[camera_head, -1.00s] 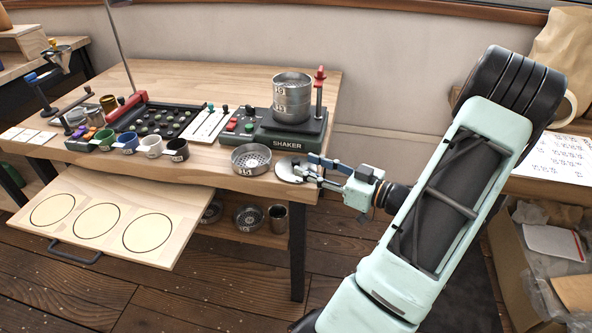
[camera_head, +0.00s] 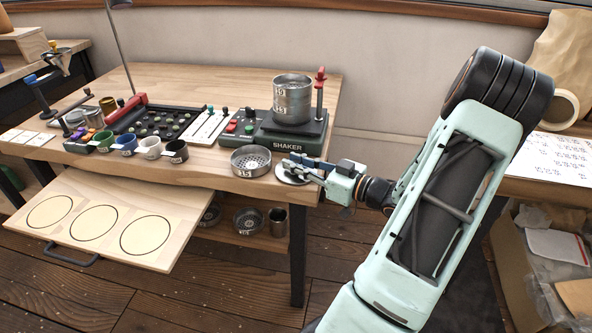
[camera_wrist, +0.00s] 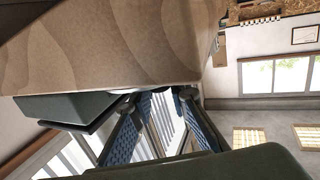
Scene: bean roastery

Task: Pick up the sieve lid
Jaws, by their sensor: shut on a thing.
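The sieve lid (camera_head: 287,177) is a flat, round metal disc at the table's front right edge, just right of a loose sieve (camera_head: 251,162). My gripper (camera_head: 296,169) reaches it from the right and is shut on it; its fingers cover part of the disc. I cannot tell whether the lid touches the tabletop or is slightly above it. In the wrist view, the blue-padded fingers of my gripper (camera_wrist: 165,97) point toward the wooden table edge; the lid is mostly hidden there.
The green shaker (camera_head: 289,146) with stacked sieves (camera_head: 292,98) stands just behind the lid. Several cups, including a black one (camera_head: 176,151), line the table front to the left. A pull-out board (camera_head: 60,240) with circles juts out below. The floor at front is clear.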

